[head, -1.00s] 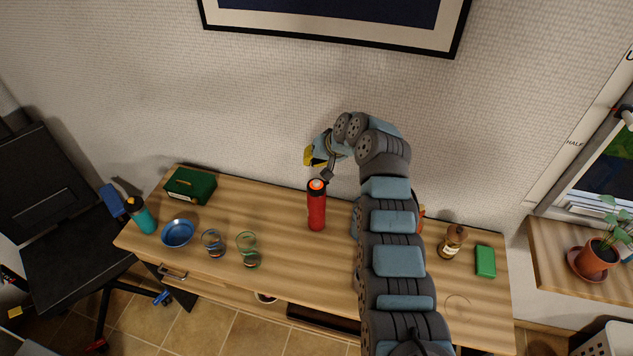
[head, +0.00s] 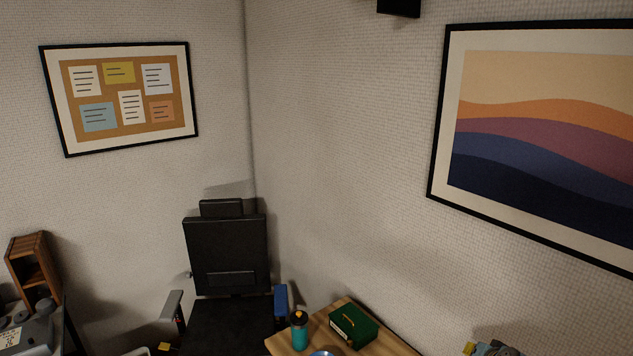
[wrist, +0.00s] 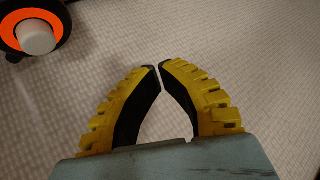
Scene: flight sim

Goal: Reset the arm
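My gripper (wrist: 160,68) shows in the wrist view with its two yellow and black fingers curved together, their tips nearly touching and nothing between them. In the head view only a small yellow and blue-grey part of my arm's end (head: 490,348) shows at the bottom edge; the rest of the arm is out of frame.
A wooden table (head: 385,347) shows its corner at the bottom, with a green box (head: 353,327), a teal bottle (head: 299,333) and a blue bowl's rim. A black office chair (head: 226,256) stands left of it. Framed pictures hang on both walls.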

